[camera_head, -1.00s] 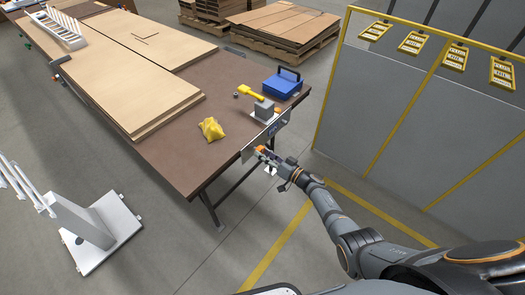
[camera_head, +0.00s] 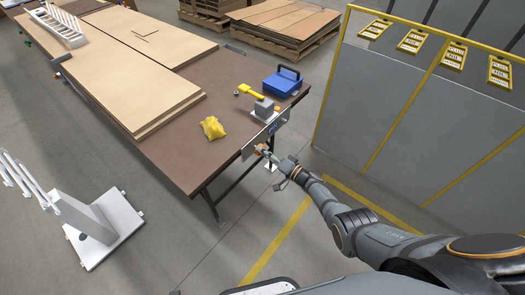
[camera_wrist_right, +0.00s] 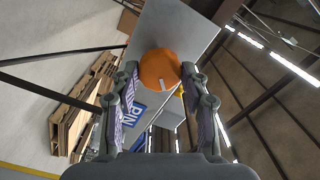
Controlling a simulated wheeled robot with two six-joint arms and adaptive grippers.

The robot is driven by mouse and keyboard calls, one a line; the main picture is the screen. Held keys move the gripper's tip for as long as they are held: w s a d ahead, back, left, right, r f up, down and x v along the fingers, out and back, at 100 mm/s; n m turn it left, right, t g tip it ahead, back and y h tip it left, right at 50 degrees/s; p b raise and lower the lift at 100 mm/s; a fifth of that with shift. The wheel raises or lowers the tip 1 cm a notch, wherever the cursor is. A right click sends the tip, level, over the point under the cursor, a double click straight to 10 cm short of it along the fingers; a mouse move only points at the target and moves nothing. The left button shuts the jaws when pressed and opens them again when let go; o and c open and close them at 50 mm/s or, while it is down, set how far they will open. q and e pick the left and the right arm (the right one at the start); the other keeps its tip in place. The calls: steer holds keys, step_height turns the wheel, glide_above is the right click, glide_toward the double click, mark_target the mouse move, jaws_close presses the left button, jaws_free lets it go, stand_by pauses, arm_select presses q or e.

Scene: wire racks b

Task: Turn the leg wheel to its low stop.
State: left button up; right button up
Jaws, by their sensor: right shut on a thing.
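The leg wheel is a round orange knob with a pale mark on its face. It sits on a grey metal plate at the near right edge of the brown table. In the wrist view the wheel (camera_wrist_right: 158,68) lies between the two fingertips of my right gripper (camera_wrist_right: 160,80), which is shut on it. In the head view my right gripper (camera_head: 265,152) reaches the plate (camera_head: 262,136) from below right and mostly hides the wheel. My left gripper is not in view.
On the brown table (camera_head: 185,165) are a blue box (camera_head: 282,84), a grey block (camera_head: 264,107), a yellow-handled tool (camera_head: 250,90), a crumpled yellow item (camera_head: 213,128) and wooden boards (camera_head: 130,85). A grey partition (camera_head: 420,120) stands right. A white stand (camera_head: 100,225) is left.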

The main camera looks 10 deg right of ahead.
steer(key=m, duration=0.4)
steer(key=shift+m, duration=0.3)
steer(key=m, duration=0.3)
steer(key=shift+m, duration=0.4)
steer(key=o, duration=1.2)
steer(key=v, duration=0.6)
steer(key=shift+p, duration=0.35)
